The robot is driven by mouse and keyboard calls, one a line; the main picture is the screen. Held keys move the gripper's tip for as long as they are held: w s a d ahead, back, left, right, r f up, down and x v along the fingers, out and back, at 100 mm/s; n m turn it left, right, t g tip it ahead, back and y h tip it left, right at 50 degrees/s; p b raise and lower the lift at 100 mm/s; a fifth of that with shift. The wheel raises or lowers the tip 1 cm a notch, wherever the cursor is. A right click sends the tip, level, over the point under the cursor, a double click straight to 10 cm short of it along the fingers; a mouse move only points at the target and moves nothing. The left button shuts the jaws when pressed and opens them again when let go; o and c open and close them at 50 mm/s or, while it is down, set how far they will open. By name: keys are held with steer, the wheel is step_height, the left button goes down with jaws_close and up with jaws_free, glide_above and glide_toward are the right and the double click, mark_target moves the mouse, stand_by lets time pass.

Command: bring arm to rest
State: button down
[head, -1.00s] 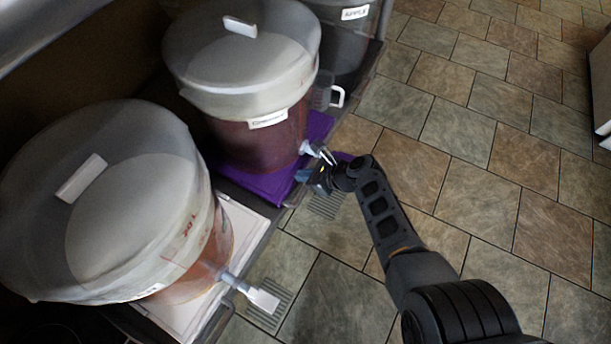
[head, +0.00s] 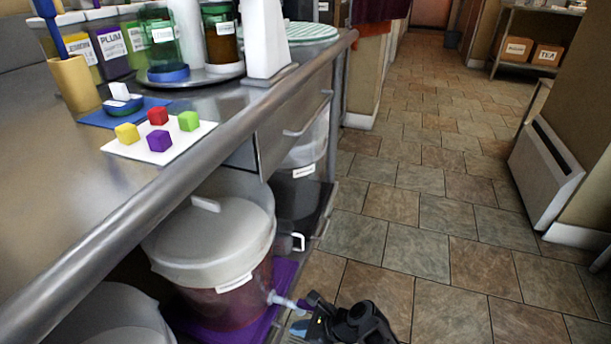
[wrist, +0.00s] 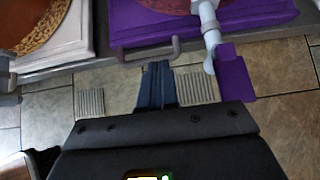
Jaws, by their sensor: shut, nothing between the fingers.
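My gripper (head: 300,328) is low at the bottom of the head view, beside the tap of a lidded bucket. In the wrist view its blue fingers (wrist: 156,88) are together with nothing between them. They point at the shelf edge, left of the white tap (wrist: 209,35) and its purple lever (wrist: 236,72). The tap (head: 285,301) also shows in the head view, close to my gripper; whether they touch I cannot tell. The bucket (head: 225,255) holds dark red liquid and stands on a purple mat (head: 285,272).
A steel counter (head: 60,185) overhangs the buckets, with coloured cubes on a white card (head: 185,150) and several jars. A second bucket (head: 120,318) stands at lower left. A wire handle (wrist: 150,52) sticks out before the fingers. The tiled floor (head: 440,215) to the right is clear up to a white heater (head: 545,170).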

steer(key=s+d+f+n+t+h, duration=0.1)
steer(key=s+d+f+n+h, duration=0.15)
steer(key=s+d, duration=0.4)
steer(key=s+d+f+n+t+h, duration=0.1)
steer(key=s+d+f+n+t, duration=0.1)
steer(key=s+d+f, duration=0.35)
steer(key=s+d+r+n+t+h, duration=0.25)
steer(key=s+d+r, duration=0.25)
steer(key=s, duration=0.3)
steer(key=s+d+r+n+t+h, duration=0.1)
steer(key=s+d+r+n, duration=0.35)
steer(key=s, duration=0.35)
steer(key=s+d+r+n+t+h, duration=0.1)
steer(key=s+r+n+t, duration=0.2)
steer(key=r, duration=0.8)
steer(key=s+d+r+n, duration=0.1)
steer(key=s+r+n, duration=0.3)
steer(key=r, duration=0.7)
steer(key=s+d+r+n+t+h, duration=0.1)
steer(key=s+r+n+t, duration=0.15)
steer(key=s+r, duration=0.6)
step_height(320, 180, up, 26)
steer(key=w+p, duration=0.3)
steer(key=p, duration=1.9)
steer(key=shift+n, duration=0.3)
steer(key=shift+a+f, duration=0.1)
